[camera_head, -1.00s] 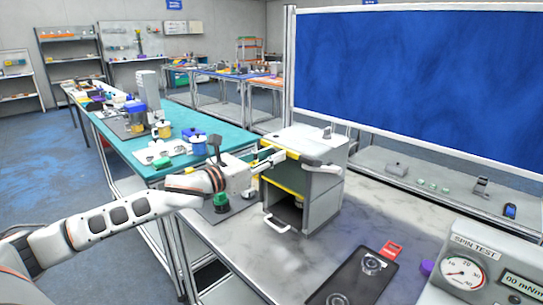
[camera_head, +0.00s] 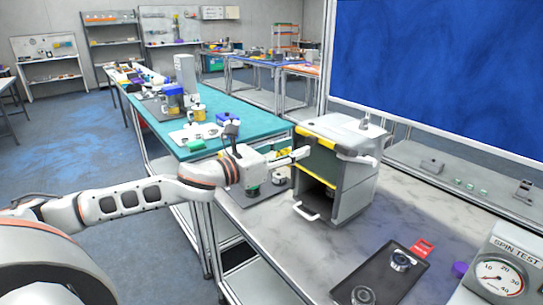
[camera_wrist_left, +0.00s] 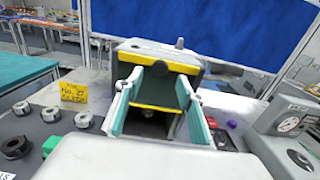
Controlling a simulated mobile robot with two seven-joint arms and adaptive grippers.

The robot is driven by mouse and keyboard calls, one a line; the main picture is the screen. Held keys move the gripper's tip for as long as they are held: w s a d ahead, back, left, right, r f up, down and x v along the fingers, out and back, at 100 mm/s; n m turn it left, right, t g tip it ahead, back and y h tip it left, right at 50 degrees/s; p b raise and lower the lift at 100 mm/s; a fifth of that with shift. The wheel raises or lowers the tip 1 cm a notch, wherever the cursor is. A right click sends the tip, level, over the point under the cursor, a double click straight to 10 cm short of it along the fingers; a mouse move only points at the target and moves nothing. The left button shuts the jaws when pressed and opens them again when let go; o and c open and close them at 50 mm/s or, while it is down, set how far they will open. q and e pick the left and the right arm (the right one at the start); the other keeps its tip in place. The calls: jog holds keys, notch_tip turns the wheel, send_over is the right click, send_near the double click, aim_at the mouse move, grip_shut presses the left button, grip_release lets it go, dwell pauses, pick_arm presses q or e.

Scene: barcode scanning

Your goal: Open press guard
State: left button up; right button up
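The press (camera_head: 352,190) is a grey box on the bench, with a yellow band (camera_head: 321,137) along its top front edge. A lower yellow bar (camera_head: 316,182) crosses its front above a dark opening, and a white U-shaped handle (camera_head: 305,213) sticks out at the bottom. My left gripper (camera_head: 300,155) is at the press's upper front. In the left wrist view its two teal-padded fingers (camera_wrist_left: 157,118) stand apart, with the yellow bar (camera_wrist_left: 160,108) seen between them. I cannot tell whether they touch the guard. My right gripper is not in view.
A black tray (camera_head: 400,284) with round metal parts lies right of the press, beside a spin tester (camera_head: 505,270). A teal bench (camera_head: 245,133) with parts stands behind. A blue panel (camera_head: 430,65) rises behind the press. Marble bench top (camera_head: 290,255) is clear in front.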

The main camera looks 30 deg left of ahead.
pick_arm(q)
jog(key=v, duration=0.6)
jog(key=shift+s, duration=0.4)
jog(key=shift+a, duration=0.1)
dwell(0.6)
